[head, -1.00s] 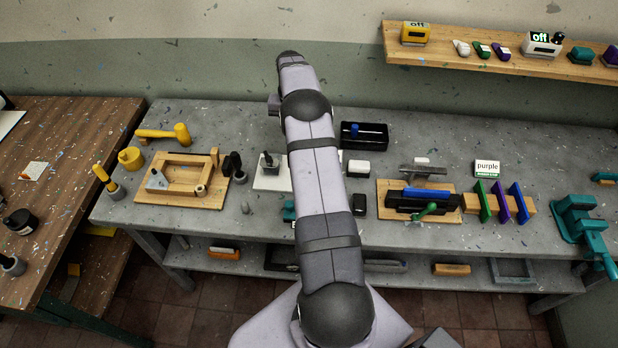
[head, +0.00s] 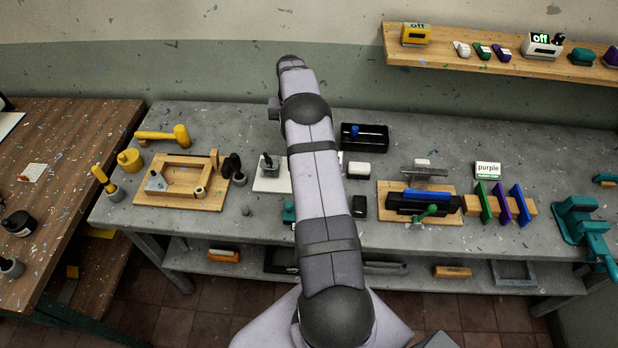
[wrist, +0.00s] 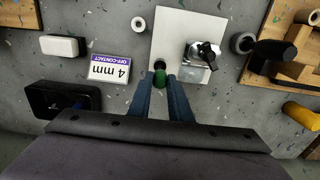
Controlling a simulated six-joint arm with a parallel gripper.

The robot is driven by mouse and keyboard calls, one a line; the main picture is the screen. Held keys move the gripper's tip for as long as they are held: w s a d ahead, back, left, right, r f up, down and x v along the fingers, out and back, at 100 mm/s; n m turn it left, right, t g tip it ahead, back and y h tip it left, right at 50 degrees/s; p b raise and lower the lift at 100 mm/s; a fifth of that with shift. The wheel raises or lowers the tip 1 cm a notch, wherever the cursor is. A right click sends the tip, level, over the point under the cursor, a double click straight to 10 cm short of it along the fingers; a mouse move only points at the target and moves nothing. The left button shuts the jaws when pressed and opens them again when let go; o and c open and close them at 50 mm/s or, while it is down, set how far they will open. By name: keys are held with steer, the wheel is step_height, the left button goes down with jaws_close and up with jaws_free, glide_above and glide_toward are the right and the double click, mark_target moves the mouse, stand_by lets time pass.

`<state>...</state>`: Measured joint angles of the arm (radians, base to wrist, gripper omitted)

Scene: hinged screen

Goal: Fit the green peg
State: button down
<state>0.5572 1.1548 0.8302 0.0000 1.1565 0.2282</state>
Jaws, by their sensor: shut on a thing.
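In the wrist view my gripper (wrist: 160,88) is shut on the green peg (wrist: 160,77), whose rounded green end shows between the two blue-grey fingertips. The peg is at the lower left edge of a white plate (wrist: 182,22) in that view. A small dark round thing (wrist: 159,64) shows just beyond the peg on the plate; I cannot tell whether the peg touches it. A metal block with a black knob (wrist: 204,55) stands on the plate to the right. In the head view part of the white plate (head: 268,184) shows, while my arm hides the gripper and peg.
A "4 mm off-contact" card (wrist: 110,68), a white block (wrist: 62,46) and a black tray (wrist: 62,98) lie left of my gripper in the wrist view. A wooden frame (head: 185,178) and a board with a black block and green handle (head: 425,212) flank my arm.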

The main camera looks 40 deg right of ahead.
steer(key=shift+f+b, duration=0.8)
steer(key=shift+f, duration=0.6)
steer(key=shift+f+b, duration=0.3)
steer(key=shift+b, duration=0.05)
stand_by(0.4)
steer(key=shift+f, duration=0.3)
steer(key=shift+f+b, duration=0.6)
steer(key=c, duration=1.5)
jaws_free()
steer(key=shift+c, duration=0.2)
step_height(320, 180, up, 6)
steer(key=b, duration=0.3)
steer(key=shift+r, duration=0.65)
